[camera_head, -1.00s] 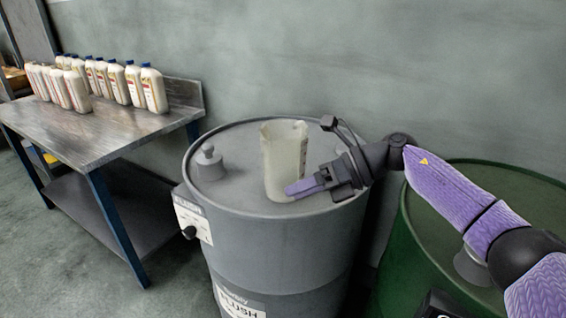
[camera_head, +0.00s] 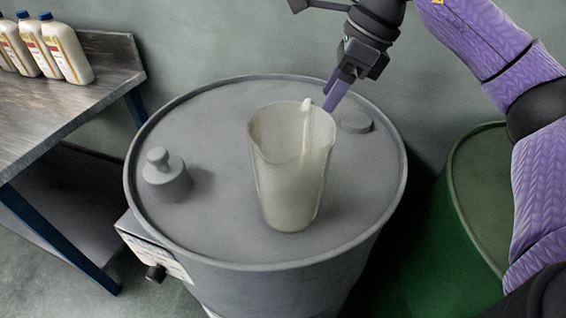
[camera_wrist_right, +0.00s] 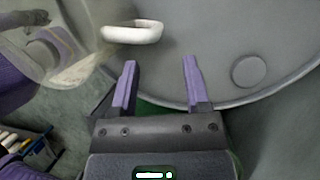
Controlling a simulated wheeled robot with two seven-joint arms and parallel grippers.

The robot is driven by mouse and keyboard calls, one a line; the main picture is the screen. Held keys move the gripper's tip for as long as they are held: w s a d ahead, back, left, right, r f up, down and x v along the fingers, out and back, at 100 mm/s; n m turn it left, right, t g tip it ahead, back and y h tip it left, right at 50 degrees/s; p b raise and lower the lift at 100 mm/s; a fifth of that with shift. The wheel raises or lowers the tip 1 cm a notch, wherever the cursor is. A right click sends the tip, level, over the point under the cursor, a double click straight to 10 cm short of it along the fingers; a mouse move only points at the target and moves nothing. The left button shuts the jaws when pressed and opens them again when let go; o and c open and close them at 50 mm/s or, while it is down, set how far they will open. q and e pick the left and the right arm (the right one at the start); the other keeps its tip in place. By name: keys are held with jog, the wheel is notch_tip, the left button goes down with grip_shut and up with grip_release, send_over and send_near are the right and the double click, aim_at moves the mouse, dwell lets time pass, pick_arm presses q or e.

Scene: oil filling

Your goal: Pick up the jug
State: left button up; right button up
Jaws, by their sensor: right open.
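The jug (camera_head: 287,180) is a tall translucent cream container standing upright on the grey drum's lid in the head view. Its handle is at the far right side, near the gripper. In the wrist view the jug (camera_wrist_right: 75,62) is at the upper left with its pale handle (camera_wrist_right: 132,33) ahead of the fingers and a little left. My right gripper (camera_head: 334,93) points down behind the jug's rim, close to the handle. In the wrist view my right gripper (camera_wrist_right: 160,82) shows two purple fingers spread apart with nothing between them. My left gripper is not in view.
The grey drum (camera_head: 225,110) has a knobbed cap (camera_head: 165,175) at left and a flat round cap (camera_head: 356,122) at the right. A green drum (camera_head: 480,215) stands at the right. A metal table (camera_head: 100,75) with several white bottles (camera_head: 66,50) is at the left.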

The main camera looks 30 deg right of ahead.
aim_at(311, 121)
jog(key=b+x, duration=0.1)
jog(key=x, duration=0.1)
jog(key=b+x, duration=0.1)
jog(key=x, duration=0.3)
jog(key=shift+a+b, duration=0.35)
jog(key=shift+b, duration=0.05)
jog(key=shift+c, duration=0.2)
jog(key=shift+w, duration=0.1)
jog(key=c, duration=0.7)
grip_shut()
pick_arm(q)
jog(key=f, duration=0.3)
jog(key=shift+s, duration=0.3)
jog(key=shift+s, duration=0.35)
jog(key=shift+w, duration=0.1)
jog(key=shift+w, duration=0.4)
